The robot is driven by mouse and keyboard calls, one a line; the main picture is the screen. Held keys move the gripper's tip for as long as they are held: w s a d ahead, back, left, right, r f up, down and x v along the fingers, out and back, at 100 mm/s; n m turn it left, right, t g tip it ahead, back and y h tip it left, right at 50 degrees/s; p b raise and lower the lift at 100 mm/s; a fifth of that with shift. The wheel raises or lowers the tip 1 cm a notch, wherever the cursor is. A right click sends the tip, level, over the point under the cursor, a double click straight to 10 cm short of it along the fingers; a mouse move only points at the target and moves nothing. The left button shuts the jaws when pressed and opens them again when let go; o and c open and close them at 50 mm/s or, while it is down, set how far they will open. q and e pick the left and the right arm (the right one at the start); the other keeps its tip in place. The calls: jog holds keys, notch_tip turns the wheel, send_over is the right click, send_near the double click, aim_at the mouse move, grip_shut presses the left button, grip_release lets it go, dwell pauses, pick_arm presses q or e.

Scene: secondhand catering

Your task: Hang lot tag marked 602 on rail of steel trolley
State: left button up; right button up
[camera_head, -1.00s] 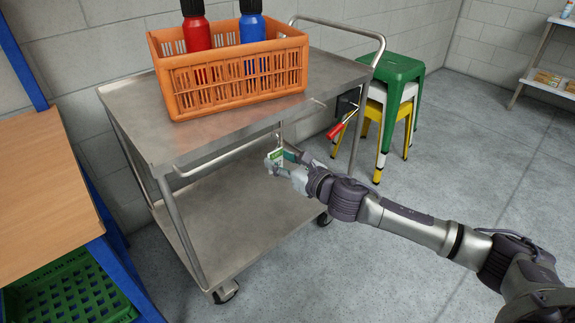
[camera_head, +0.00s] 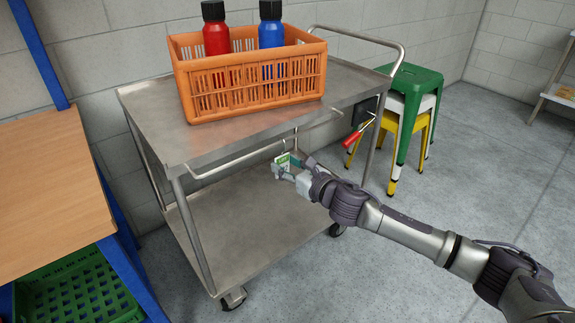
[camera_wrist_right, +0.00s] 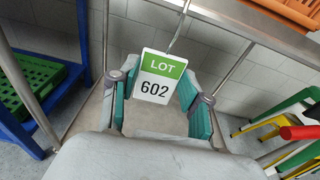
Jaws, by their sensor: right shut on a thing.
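The lot tag (camera_wrist_right: 160,78) is a white card with a green band reading LOT and the number 602. It also shows small in the head view (camera_head: 283,161). My right gripper (camera_head: 287,166) is shut on the tag, its green fingers on either side of the card in the right wrist view (camera_wrist_right: 160,92). A thin metal hook (camera_wrist_right: 181,28) rises from the tag's top. The steel trolley (camera_head: 150,105) has a thin rail (camera_head: 235,160) along its near side below the top shelf. The hook's upper end is close to this rail; I cannot tell whether it touches. My left gripper is out of view.
An orange crate (camera_head: 250,92) with a red bottle (camera_head: 216,38) and a blue bottle (camera_head: 271,33) stands on the trolley. A red-handled tool (camera_head: 357,136) hangs at its right end, near stacked stools (camera_head: 412,90). A wooden-topped bench (camera_head: 45,185) is at left. The lower shelf is bare.

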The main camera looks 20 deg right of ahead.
jog(key=o, duration=1)
